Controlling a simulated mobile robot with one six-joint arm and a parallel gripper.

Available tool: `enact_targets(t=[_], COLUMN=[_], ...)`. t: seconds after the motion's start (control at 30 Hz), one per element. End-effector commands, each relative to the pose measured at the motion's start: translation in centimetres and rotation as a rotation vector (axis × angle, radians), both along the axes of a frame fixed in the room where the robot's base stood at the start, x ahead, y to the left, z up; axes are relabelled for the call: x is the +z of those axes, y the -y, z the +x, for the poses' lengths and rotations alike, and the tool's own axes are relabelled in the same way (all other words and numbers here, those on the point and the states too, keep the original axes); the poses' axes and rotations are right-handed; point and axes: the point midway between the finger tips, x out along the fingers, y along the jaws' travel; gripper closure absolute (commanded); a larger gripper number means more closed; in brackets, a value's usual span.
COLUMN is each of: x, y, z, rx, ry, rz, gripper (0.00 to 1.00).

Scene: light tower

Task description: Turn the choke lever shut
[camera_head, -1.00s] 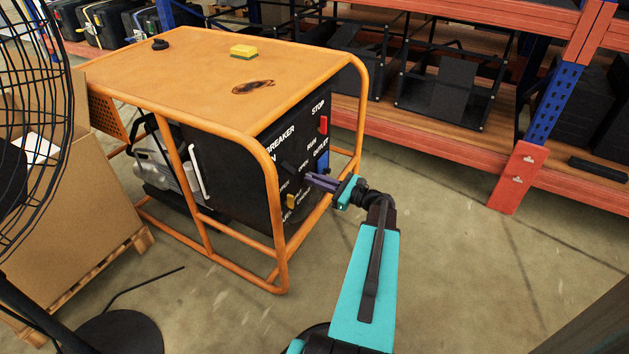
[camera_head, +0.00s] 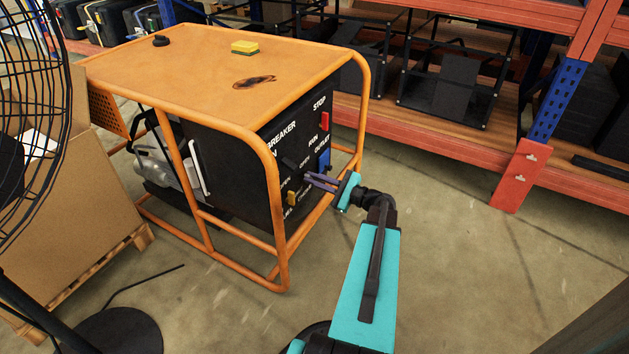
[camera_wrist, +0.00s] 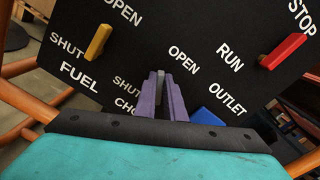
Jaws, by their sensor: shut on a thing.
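The choke lever (camera_wrist: 160,79) is a small grey bar on the black control panel (camera_wrist: 205,25) of the orange-framed generator. It stands roughly upright in the wrist view, between the SHUT label at its left and the OPEN label at its right. My gripper (camera_wrist: 160,85) has its purple fingers closed on both sides of it. In the head view my gripper (camera_head: 309,180) reaches the panel from the right, and the lever is too small to tell there. The fingers and my wrist hide the panel below the lever.
A yellow fuel lever (camera_wrist: 98,42) is to the left and a red run/stop lever (camera_wrist: 283,50) to the right. A blue outlet (camera_wrist: 208,116) sits low beside the fingers. Orange frame bars (camera_head: 278,215) border the panel. The floor right of the generator is clear.

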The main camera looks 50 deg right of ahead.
Motion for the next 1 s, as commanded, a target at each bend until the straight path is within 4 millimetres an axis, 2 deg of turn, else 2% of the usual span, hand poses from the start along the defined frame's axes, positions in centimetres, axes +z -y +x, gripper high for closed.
enact_targets(t=[0.7, 1.0], x=[-2.1, -2.7], y=[-1.4, -1.6], z=[-0.4, -0.5], rx=[0.002, 0.003], ry=[0.163, 0.219], rz=[-0.662, -0.894], gripper=[1.0, 1.0])
